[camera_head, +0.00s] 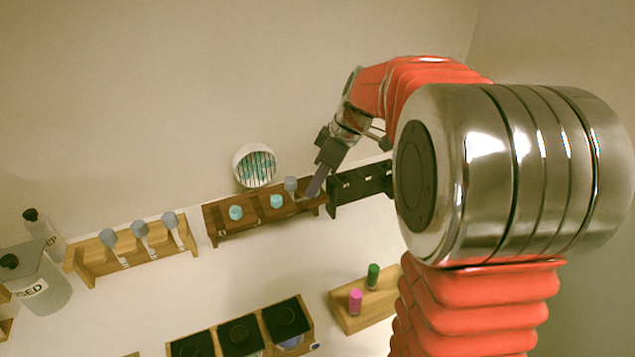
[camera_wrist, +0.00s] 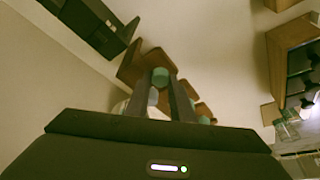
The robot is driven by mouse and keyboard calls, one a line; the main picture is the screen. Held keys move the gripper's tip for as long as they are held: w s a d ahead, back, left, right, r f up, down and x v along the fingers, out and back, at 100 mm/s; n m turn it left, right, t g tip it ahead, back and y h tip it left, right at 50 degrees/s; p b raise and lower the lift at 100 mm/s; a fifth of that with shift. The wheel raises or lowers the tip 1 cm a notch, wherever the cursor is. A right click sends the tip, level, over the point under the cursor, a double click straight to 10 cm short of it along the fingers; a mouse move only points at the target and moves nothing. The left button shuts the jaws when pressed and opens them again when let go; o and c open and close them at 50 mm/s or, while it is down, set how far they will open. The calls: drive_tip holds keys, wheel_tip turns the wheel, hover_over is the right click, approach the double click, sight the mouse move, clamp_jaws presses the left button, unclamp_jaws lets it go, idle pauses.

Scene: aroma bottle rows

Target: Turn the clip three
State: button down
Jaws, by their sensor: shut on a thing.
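A brown wooden rack (camera_head: 225,227) on the wall ledge carries a row of small round-topped pieces, which seem to be the clips. Two have teal tops, one at the left (camera_head: 236,212) and one in the middle (camera_head: 276,201). The rightmost piece (camera_head: 291,184) looks greyer and stands higher. My gripper (camera_head: 316,181) is at the rack's right end, beside that piece. In the wrist view, the fingers of my gripper (camera_wrist: 160,88) close in on a round teal top (camera_wrist: 160,75) with a grey part below it. The grip itself is partly hidden.
A black holder (camera_head: 362,184) stands close to the right of the rack. A light wooden rack with grey-topped pieces (camera_head: 130,247) is at the left. A round striped dish (camera_head: 255,166) is behind. Below are a box of black lids (camera_head: 241,334) and a block with pink and green bottles (camera_head: 342,309).

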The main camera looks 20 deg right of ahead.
idle(0.3)
drive_tip(key=c, duration=1.5)
unclamp_jaws()
drive_tip(key=shift+c, duration=0.2)
drive_tip(key=v, duration=1.3)
drive_tip(key=shift+r, duration=0.4)
drive_tip(key=shift+s, duration=0.2)
